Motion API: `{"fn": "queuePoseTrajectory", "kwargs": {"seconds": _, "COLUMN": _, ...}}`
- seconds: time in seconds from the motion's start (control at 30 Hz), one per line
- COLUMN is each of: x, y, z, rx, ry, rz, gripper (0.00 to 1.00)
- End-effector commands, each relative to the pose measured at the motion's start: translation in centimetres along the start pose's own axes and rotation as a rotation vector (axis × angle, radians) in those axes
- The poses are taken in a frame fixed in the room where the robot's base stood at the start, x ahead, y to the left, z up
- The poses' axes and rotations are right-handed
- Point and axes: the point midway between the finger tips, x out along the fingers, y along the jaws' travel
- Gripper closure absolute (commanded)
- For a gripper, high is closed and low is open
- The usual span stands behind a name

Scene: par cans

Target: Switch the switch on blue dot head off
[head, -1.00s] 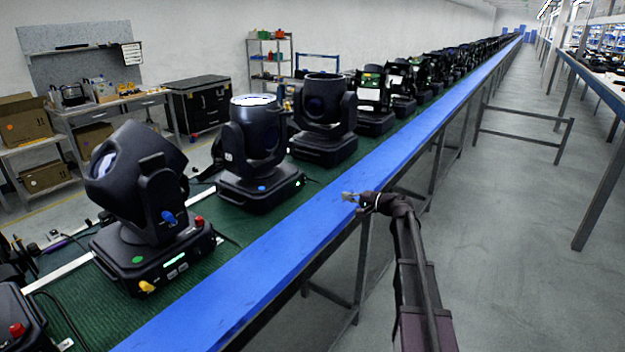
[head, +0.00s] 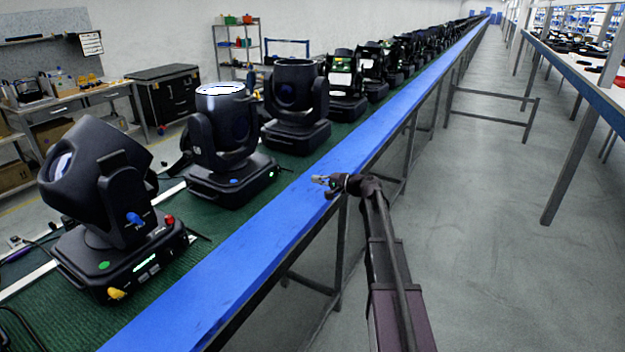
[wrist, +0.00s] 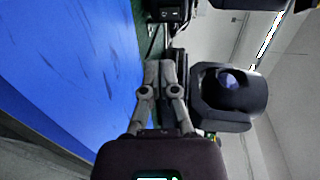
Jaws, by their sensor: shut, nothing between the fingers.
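The blue dot head (head: 222,140) is a black moving-head light on the green belt, second from the front in the head view. Its small blue dot (head: 234,182) is on the base, with a small green light near the base's right corner. Its switch is too small to make out. My gripper (head: 318,181) is shut and empty, above the blue rail to the right of that base and apart from it. In the wrist view my gripper's fingers (wrist: 166,72) are together. A black head (wrist: 230,97) shows sideways beside them; I cannot tell which one.
A green dot head (head: 110,205) with red, yellow and blue knobs stands in front. Another black head (head: 296,100) stands behind the blue dot head, with a long row beyond. The blue rail (head: 235,265) edges the belt. The grey aisle floor (head: 470,240) at right is clear.

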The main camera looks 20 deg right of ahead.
Motion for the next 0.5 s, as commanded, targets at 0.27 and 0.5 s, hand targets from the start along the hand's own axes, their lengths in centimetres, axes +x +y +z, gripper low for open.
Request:
{"fn": "queuePoseTrajectory", "kwargs": {"seconds": 0.27, "x": 3.5, "y": 0.1, "z": -0.1, "rx": 0.000, "ry": -0.001, "rz": 0.000, "gripper": 1.00}}
{"fn": "queuePoseTrajectory", "kwargs": {"seconds": 0.5, "x": 7.2, "y": 0.1, "z": -0.2, "rx": -0.001, "ry": -0.002, "rz": 0.000, "gripper": 1.00}}
